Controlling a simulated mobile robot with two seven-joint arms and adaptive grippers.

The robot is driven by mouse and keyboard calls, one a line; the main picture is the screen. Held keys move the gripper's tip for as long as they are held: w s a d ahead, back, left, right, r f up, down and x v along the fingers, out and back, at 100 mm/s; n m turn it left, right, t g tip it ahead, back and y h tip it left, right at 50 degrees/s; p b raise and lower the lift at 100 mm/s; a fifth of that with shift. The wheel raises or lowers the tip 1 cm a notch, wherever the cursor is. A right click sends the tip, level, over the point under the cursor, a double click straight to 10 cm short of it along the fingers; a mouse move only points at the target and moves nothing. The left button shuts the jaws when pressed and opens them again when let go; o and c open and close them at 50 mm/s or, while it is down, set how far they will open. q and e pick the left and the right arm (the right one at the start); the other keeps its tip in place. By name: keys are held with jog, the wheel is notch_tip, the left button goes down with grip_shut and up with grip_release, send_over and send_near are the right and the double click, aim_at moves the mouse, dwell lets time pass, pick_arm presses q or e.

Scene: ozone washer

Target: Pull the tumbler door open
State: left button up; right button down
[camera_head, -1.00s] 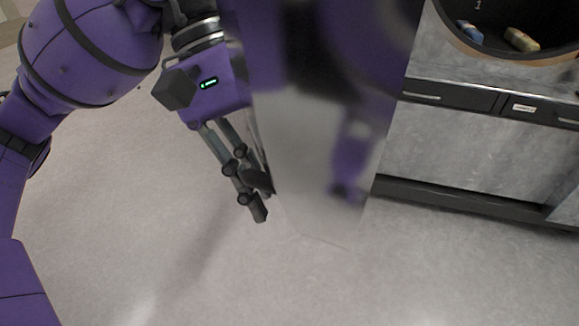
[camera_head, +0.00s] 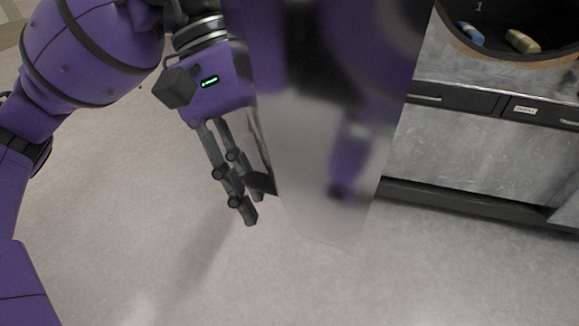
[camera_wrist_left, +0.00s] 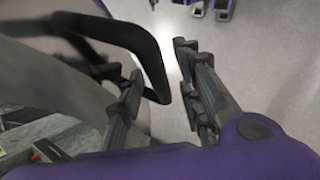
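The tumbler door (camera_head: 318,205) is a shiny panel standing swung out from the machine, reflecting purple and dark shapes. Its black handle (camera_head: 261,183) sticks out at the door's left edge. In the left wrist view the handle is a black loop (camera_wrist_left: 150,55), its end between the two fingers with a visible gap to the right finger. My left gripper (camera_head: 243,190) points down beside the door's edge, its fingers apart; the left wrist view shows them (camera_wrist_left: 160,90) open. Whether the left finger touches the handle I cannot tell. My right gripper is not in view.
The round dark tumbler opening (camera_head: 500,15) is at upper right, with a blue item (camera_head: 470,34) and a tan item (camera_head: 523,41) inside. The grey machine front (camera_head: 470,155) with black drawers (camera_head: 460,98) lies below it. The floor (camera_head: 130,235) in front is clear.

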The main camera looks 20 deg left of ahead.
pick_arm(q)
jog(key=v, duration=1.1)
jog(key=shift+a+r, duration=0.15)
jog(key=shift+r, duration=0.25)
jog(key=shift+f, duration=0.1)
